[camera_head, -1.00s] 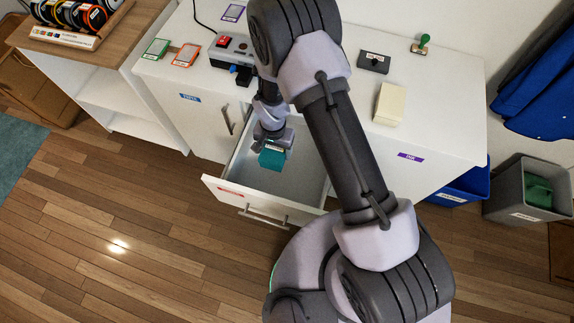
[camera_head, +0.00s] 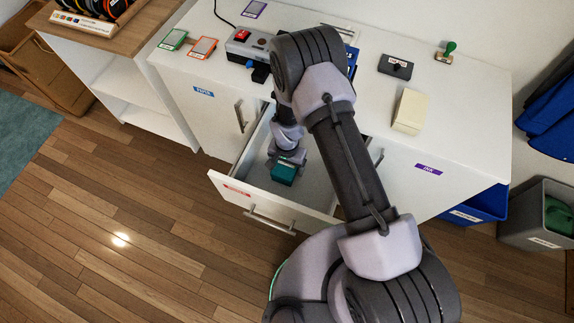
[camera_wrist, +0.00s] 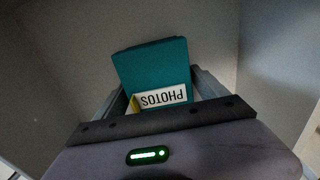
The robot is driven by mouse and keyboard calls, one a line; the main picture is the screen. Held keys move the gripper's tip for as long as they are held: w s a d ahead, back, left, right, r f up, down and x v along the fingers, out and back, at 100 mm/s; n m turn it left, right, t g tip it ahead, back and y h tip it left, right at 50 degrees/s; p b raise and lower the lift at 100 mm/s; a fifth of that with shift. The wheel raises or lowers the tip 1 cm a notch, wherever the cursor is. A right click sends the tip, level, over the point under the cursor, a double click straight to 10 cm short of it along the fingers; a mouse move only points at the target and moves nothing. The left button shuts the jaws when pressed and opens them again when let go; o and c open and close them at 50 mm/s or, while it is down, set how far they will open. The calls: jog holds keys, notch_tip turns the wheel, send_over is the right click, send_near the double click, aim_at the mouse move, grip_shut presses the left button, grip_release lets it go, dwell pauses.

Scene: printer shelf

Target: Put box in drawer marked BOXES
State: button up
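The teal box (camera_head: 284,172) is inside the pulled-out drawer (camera_head: 225,188), low between its walls. It also shows in the wrist view (camera_wrist: 152,66), with a white label reading PHOTOS upside down. My gripper (camera_head: 288,161) points down into the drawer and is shut on the box, with a finger on each side of it in the wrist view. The drawer front has a red label (camera_head: 237,192), too small to read here. Whether the box touches the drawer floor cannot be told.
The drawer walls surround my gripper closely. Blue and grey bins stand at right.

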jog(key=shift+o, duration=0.2)
notch_tip(320, 180, up, 12)
jog(key=p, duration=0.5)
jog(key=shift+r, duration=0.25)
jog(key=d+r+t+y, duration=0.1)
jog(key=d+r, duration=0.2)
jog(key=r, duration=1.1)
jog(key=d+r+t, duration=0.2)
jog(key=d+r, duration=0.1)
jog(key=r, duration=1)
jog(key=s+d+r+t+y, duration=0.1)
jog(key=s+d+r, duration=0.5)
jog(key=s+r, duration=0.9)
jog(key=shift+s+t, duration=0.85)
jog(key=shift+t, duration=0.05)
jog(key=shift+r, duration=0.1)
